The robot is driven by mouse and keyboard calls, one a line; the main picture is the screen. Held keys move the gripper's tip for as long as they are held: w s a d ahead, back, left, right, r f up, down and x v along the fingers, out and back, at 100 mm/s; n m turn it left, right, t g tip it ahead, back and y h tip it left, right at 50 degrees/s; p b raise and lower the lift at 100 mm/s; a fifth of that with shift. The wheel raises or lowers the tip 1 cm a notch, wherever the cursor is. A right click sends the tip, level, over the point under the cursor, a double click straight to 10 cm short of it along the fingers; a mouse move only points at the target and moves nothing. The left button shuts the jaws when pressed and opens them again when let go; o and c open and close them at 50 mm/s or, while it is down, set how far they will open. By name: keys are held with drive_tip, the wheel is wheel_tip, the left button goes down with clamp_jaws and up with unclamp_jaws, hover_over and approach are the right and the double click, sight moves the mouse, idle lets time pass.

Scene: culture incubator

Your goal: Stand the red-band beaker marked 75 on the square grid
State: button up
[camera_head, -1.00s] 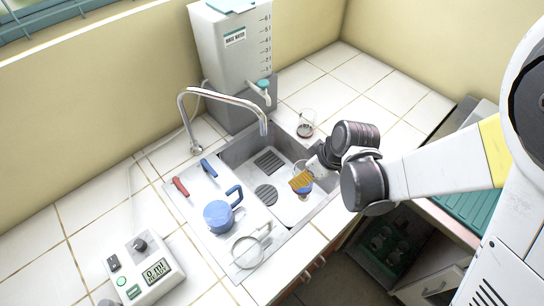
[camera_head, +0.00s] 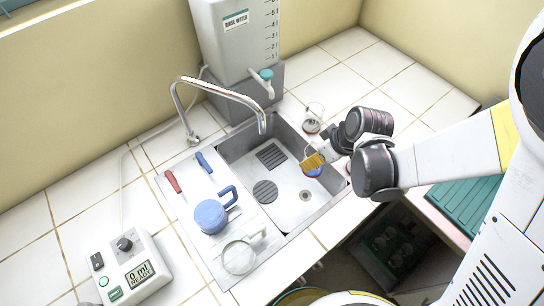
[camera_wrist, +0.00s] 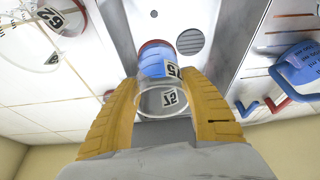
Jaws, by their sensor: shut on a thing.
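My gripper (camera_head: 313,160) has orange fingers and is shut on a clear beaker (camera_wrist: 155,62) with a red band, blue content and a label that reads 75. The beaker also shows below the fingers in the head view (camera_head: 313,173). My gripper holds it above the right part of the sink basin. The square grid (camera_head: 270,156) is a dark slotted patch on the basin floor, left of the held beaker and bare. I cannot make it out for sure in the wrist view.
A round grid (camera_head: 265,191) lies nearer the front, and a drain (camera_head: 304,195) is to its right. Another beaker (camera_head: 313,117) stands on the counter behind the sink. The faucet (camera_head: 225,92) arches over the basin. A blue jug (camera_head: 213,215) stands left of the basin.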

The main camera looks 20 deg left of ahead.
wheel_tip(320, 180, down, 10)
drive_tip(key=f+b, duration=0.1)
drive_tip(key=b, duration=0.5)
drive_tip(key=w+a+p, duration=0.1)
drive_tip(key=w+a, duration=0.4)
drive_tip(key=a, duration=0.4)
drive_tip(key=w+a, duration=0.4)
drive_tip(key=a, duration=0.4)
drive_tip(key=f+b, duration=0.1)
drive_tip(key=f, duration=0.1)
drive_tip(key=f+b, duration=0.1)
drive_tip(key=f, duration=0.1)
drive_tip(key=f+b, duration=0.1)
drive_tip(key=f, duration=0.2)
drive_tip(key=shift+w+a, duration=0.25)
drive_tip(key=shift+a, duration=0.15)
drive_tip(key=shift+r, duration=0.15)
